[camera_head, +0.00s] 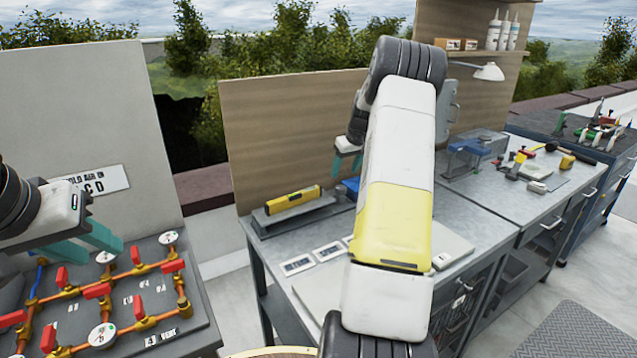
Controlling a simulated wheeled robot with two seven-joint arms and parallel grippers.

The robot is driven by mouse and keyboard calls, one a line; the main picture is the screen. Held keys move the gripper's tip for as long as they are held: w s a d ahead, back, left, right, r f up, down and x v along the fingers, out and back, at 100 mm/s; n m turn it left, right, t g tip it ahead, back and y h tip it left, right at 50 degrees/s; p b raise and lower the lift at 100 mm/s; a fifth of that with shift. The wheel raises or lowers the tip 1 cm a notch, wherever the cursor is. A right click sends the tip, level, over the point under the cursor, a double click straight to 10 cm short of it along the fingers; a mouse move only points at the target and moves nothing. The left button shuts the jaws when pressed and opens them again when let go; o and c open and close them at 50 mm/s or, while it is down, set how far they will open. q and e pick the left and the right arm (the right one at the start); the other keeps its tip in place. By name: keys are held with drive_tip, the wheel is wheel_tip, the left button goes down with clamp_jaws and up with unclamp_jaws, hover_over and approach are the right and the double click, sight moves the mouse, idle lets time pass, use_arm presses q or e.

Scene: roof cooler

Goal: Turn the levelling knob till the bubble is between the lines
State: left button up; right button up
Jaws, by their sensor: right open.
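A yellow spirit level (293,200) lies on a long grey plate (325,203) at the back left of the grey workbench (262,262). Its bubble and lines are too small to read. A small blue part (351,186) shows near the plate's right end, partly behind my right arm. My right gripper (347,164) is open and empty, above and behind the plate's right end. My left gripper (100,247) has its teal fingers apart, over the pipe board at the left, away from the level.
A board of copper pipes (140,268) with red valves and gauges stands at left. White cards (297,265) lie on the bench front. A clear box (468,160) and tools are at right. A tan panel (285,130) closes the back. My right arm hides the bench middle.

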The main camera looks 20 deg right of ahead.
sight(341, 187)
drive_tip(key=x, duration=0.5)
drive_tip(key=d+x, duration=0.1)
drive_tip(key=x, duration=0.2)
drive_tip(key=shift+f, duration=0.3)
drive_tip(key=shift+a, duration=0.1)
drive_tip(key=shift+c, duration=0.5)
clamp_jaws()
drive_tip(key=shift+w, duration=0.1)
